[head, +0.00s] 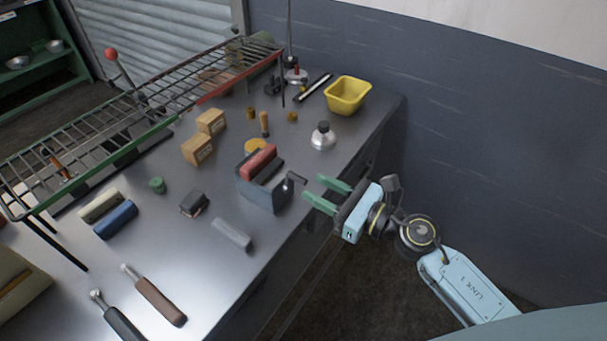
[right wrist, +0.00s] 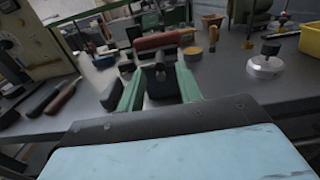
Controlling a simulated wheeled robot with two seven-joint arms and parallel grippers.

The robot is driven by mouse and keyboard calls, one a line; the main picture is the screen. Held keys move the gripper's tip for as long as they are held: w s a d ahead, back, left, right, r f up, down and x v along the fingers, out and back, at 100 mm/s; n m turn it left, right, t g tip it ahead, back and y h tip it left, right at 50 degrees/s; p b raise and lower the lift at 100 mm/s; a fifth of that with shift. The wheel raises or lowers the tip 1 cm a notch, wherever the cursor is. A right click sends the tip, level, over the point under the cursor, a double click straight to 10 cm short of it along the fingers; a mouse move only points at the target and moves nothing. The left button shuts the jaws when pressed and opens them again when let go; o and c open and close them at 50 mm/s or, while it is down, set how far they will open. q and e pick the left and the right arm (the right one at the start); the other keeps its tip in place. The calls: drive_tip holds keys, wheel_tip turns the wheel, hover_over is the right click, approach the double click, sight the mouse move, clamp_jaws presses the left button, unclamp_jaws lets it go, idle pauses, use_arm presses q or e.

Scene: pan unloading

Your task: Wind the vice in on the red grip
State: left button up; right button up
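The dark grey vice (head: 262,195) stands near the bench's right edge. The red grip (head: 259,161) lies lengthwise at its top, beside a dark jaw; whether the jaw touches it I cannot tell. A black crank handle (head: 289,184) sticks out of the vice's right side. My right gripper (head: 312,187) is open, its green fingers pointing at the crank from just off the bench edge. In the right wrist view, the dark crank end (right wrist: 160,80) appears between the fingers (right wrist: 160,70), with the red grip (right wrist: 163,40) beyond. My left gripper is not in view.
A silver weight-like piece with a black knob (head: 323,136) and a yellow bin (head: 348,95) stand beyond the vice. A grey bar (head: 232,234) lies in front of it. Cardboard boxes (head: 198,149) stand left. A wire rack (head: 150,105) spans the back.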

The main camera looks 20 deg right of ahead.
sight(303, 179)
drive_tip(key=shift+p+x, duration=0.3)
drive_tip(key=shift+x, duration=2)
clamp_jaws()
